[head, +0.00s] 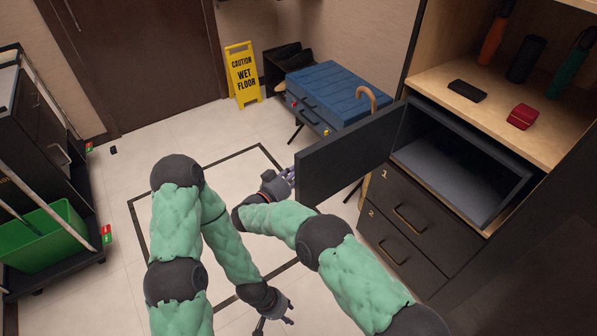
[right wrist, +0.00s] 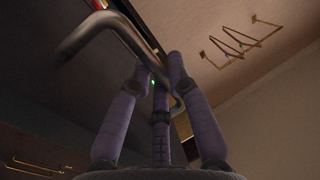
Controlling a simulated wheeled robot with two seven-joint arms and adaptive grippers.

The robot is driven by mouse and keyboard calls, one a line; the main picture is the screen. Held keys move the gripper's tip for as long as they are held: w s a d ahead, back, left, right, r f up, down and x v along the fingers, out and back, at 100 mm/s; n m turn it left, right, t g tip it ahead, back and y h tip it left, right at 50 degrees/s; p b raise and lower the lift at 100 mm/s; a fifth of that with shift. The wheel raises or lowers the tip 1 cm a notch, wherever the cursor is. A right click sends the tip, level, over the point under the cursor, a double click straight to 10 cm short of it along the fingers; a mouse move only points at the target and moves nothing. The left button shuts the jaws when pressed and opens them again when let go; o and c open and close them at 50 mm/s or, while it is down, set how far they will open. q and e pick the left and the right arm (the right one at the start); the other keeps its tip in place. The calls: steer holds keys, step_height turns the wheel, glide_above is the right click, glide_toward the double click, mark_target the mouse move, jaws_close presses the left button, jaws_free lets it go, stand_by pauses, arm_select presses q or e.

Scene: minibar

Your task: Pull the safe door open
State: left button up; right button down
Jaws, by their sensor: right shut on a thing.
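The safe door (head: 345,158), a dark flat panel, stands swung wide out from the safe (head: 462,168), whose dark inside shows empty. My right gripper (head: 288,176) is at the door's far side near its free edge, its fingertips partly hidden by the door. In the right wrist view its fingers (right wrist: 160,85) close around the curved grey door handle (right wrist: 100,38). My left gripper (head: 273,322) hangs low over the floor, away from the door, with its fingers apart and nothing between them.
Drawers (head: 410,215) sit below the safe. A shelf above holds a black wallet (head: 467,91), a red box (head: 522,117) and bottles. A blue suitcase (head: 335,92) and a yellow wet floor sign (head: 242,75) stand behind. A cleaning cart (head: 50,170) stands left; the middle floor is clear.

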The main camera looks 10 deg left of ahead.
steer(key=c, duration=1.2)
jaws_free()
steer(key=shift+o, duration=0.2)
step_height(320, 180, up, 10)
steer(key=shift+f, duration=0.1)
